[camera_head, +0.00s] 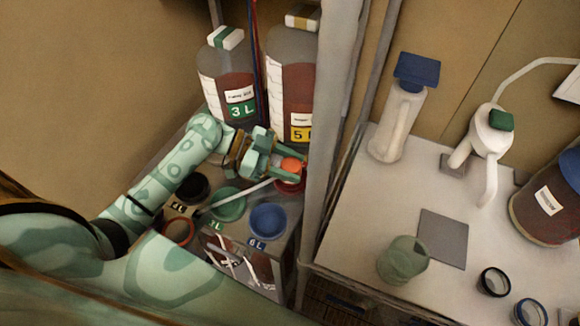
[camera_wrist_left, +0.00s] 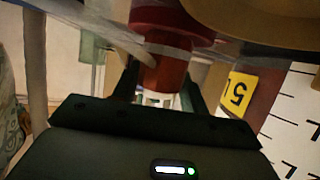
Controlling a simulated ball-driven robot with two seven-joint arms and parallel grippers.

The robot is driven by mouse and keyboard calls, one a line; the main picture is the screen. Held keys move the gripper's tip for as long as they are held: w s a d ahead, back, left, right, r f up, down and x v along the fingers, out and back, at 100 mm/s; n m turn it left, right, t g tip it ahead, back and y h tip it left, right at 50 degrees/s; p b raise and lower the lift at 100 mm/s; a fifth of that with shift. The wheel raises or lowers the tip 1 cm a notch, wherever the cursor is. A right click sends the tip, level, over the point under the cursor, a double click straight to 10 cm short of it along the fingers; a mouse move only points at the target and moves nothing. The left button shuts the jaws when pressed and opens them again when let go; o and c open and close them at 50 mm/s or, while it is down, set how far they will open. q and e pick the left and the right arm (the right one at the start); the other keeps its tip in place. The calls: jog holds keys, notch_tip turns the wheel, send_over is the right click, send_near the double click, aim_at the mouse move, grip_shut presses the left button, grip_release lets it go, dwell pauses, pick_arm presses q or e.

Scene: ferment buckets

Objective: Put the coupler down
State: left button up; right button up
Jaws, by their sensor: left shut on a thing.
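The coupler looks like a small red-orange piece (camera_head: 292,164), held at the fingertips of my left gripper (camera_head: 283,163). In the left wrist view the red coupler (camera_wrist_left: 165,72) with a pale lower end sits between the two dark fingers of the left gripper (camera_wrist_left: 163,95). The left gripper is shut on it. It is just above a red round holder (camera_head: 290,185), partly hidden by the gripper; I cannot tell whether they touch. A pale hose (camera_head: 245,192) runs left from near the gripper. My right gripper is not in view.
Green (camera_head: 229,205), blue (camera_head: 268,221) and black (camera_head: 194,187) round holders are close by. Behind stand the 3 L bottle (camera_head: 222,85) and 5 L bottle (camera_head: 290,75). A grey post (camera_head: 330,110) is close right of the gripper. A white table (camera_head: 350,235) lies beyond it.

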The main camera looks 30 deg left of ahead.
pick_arm(q)
jog(key=shift+f, duration=0.5)
jog(key=o, duration=1.1)
jog(key=shift+c, duration=0.2)
jog(key=shift+r, duration=0.1)
jog(key=v, duration=1.2)
